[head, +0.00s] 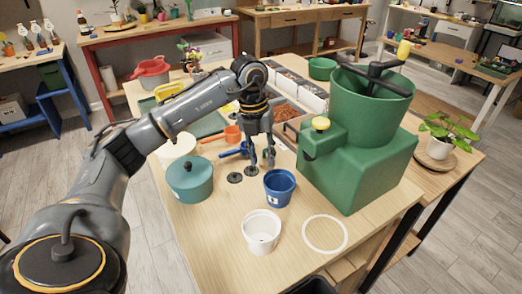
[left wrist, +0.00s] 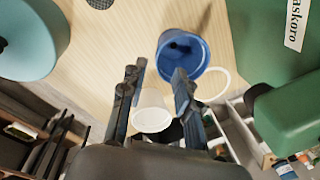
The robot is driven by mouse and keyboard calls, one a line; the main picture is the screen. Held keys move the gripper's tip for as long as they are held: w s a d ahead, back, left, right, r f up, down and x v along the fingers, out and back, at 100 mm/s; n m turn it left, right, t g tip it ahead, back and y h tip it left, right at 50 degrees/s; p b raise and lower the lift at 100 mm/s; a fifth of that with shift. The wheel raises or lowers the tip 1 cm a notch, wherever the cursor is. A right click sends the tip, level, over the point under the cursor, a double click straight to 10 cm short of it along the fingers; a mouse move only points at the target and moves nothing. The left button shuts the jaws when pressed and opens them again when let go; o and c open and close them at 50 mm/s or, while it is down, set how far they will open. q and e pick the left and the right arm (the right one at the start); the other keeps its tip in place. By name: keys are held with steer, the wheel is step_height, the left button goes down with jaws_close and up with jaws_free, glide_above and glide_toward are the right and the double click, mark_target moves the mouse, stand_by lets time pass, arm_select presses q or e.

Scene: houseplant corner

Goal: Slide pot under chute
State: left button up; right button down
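A blue pot (head: 280,187) with a small white label stands upright on the table, left of the green machine (head: 352,160). A white pot (head: 262,231) stands nearer the front edge. My left gripper (head: 262,163) points down just behind and left of the blue pot. In the left wrist view its fingers (left wrist: 156,82) are apart with nothing held; the blue pot (left wrist: 184,57) lies beyond the right finger. My right gripper is not in view.
A white ring (head: 325,234) marks bare table in front of the machine. A teal lidded pot (head: 190,179) stands left, near dark discs (head: 235,178) and blue and orange tools. A potted plant (head: 437,140) stands right. Trays and soil lie behind my gripper.

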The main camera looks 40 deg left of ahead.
mark_target(266, 183)
arm_select(q)
steer(key=f, duration=0.4)
steer(key=d+f, duration=0.1)
steer(key=f, duration=0.3)
steer(key=f+p, duration=0.1)
steer(key=f, duration=0.3)
steer(key=shift+w+d+f, duration=0.1)
steer(key=shift+w+d, duration=0.15)
steer(key=shift+w, duration=0.05)
jaws_close()
